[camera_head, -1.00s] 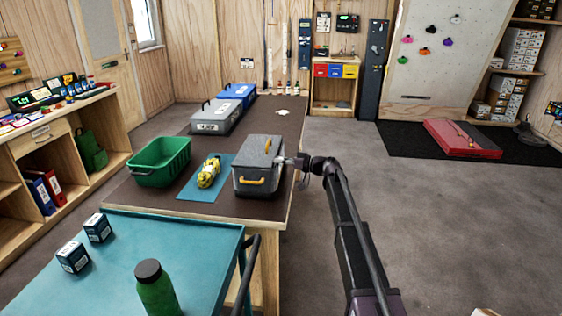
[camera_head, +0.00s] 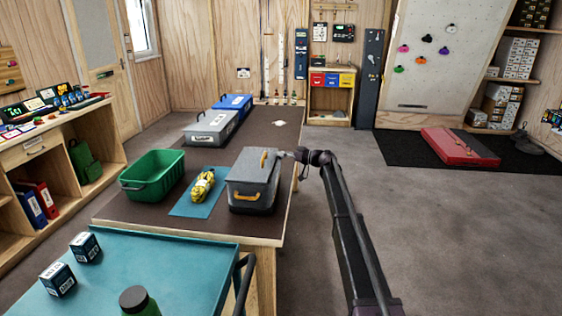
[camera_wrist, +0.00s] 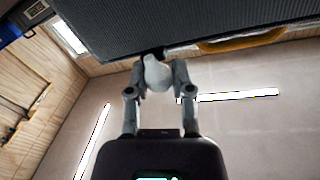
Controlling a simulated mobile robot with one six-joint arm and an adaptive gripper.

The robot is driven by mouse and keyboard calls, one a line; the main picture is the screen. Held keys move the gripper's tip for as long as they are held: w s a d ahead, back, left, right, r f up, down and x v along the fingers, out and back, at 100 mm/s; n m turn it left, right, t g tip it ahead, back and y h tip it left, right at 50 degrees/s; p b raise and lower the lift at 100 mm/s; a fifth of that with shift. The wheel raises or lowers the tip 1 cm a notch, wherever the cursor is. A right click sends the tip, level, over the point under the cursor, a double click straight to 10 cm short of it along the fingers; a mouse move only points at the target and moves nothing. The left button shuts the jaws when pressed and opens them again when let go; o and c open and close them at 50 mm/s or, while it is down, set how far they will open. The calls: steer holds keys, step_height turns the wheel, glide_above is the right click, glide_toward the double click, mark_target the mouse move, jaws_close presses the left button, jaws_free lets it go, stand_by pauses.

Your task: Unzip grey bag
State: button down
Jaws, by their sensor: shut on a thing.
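The grey bag (camera_head: 252,182) is a box-shaped dark case on the near right part of the brown-topped table. It has a yellow handle on its front and another yellow piece on top. My gripper (camera_head: 284,154) is at the bag's upper right edge, near its far corner. In the wrist view my gripper (camera_wrist: 158,72) is shut on a small pale tab (camera_wrist: 155,72), which looks like a zip pull, just beside the bag's dark textured side (camera_wrist: 190,25). A yellow handle (camera_wrist: 240,42) shows there too. The zip line itself is too small to make out.
A yellow rope bundle (camera_head: 203,185) lies on a blue mat left of the bag, and a green crate (camera_head: 152,176) stands further left. Grey and blue cases stand behind. A teal cart (camera_head: 180,270) is in front.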

steer(key=shift+w, duration=1.1)
steer(key=shift+c, duration=2.4)
jaws_free()
steer(key=shift+d, duration=0.15)
steer(key=s+d, duration=0.2)
steer(key=d, duration=0.9)
steer(key=shift+d, duration=0.25)
steer(key=shift+s, duration=0.1)
